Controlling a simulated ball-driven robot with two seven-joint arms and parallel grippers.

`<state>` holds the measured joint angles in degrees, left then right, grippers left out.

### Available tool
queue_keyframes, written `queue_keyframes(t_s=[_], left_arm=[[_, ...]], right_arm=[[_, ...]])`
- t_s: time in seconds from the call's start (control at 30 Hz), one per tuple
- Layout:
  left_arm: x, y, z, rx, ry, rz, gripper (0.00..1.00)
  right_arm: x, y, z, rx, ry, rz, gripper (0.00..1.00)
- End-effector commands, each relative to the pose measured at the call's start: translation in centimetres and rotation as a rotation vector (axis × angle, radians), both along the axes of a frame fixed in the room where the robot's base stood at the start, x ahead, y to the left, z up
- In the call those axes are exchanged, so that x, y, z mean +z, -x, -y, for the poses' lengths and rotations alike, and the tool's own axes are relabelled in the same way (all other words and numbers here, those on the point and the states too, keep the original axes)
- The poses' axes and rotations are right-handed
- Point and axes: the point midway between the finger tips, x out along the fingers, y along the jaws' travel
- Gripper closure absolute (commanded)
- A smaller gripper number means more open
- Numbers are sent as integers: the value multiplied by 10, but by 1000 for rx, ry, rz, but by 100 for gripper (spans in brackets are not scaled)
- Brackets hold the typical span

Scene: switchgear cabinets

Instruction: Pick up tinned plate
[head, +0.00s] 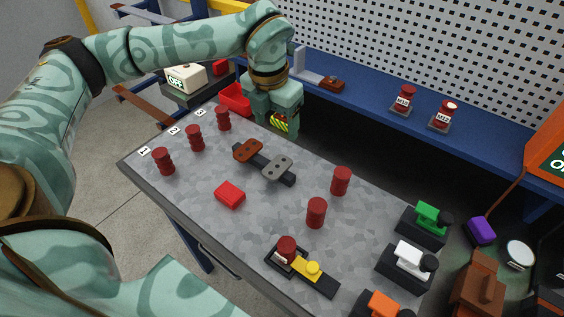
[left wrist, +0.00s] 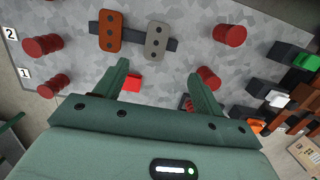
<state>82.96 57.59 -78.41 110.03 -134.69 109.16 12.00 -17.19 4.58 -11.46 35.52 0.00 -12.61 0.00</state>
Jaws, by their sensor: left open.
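In the left wrist view the tinned plate (left wrist: 157,40) shows whole, just beyond the fingertips. My left gripper (head: 280,122) hangs at the table's far edge, behind the plates and apart from them. In the left wrist view its two fingers (left wrist: 158,68) are spread, with nothing held between them. My right gripper is not in view.
Red posts stand at the left by number labels, and two more (head: 316,212) stand right of the plates. A red block (head: 230,194) lies in front. A blue shelf (head: 370,98) runs behind.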

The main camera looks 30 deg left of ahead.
Motion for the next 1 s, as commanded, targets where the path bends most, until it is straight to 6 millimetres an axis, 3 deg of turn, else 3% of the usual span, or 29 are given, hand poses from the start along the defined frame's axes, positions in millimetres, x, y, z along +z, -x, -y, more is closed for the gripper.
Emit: queue_keyframes(t_s=[0.1, 0.3, 0.53, 0.8, 1.0], left_arm=[[-35, -3, 1, -1, 1, -7, 31], [-75, -8, 1, 0, 2, -4, 31], [-94, -9, -1, -1, 2, -2, 31], [-136, -11, -7, -1, 2, -3, 31], [-139, -12, -7, -2, 2, 0, 31]], right_arm=[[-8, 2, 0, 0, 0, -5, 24], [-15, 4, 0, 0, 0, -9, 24], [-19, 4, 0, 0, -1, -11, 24], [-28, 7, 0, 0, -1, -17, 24], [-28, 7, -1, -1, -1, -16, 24]])
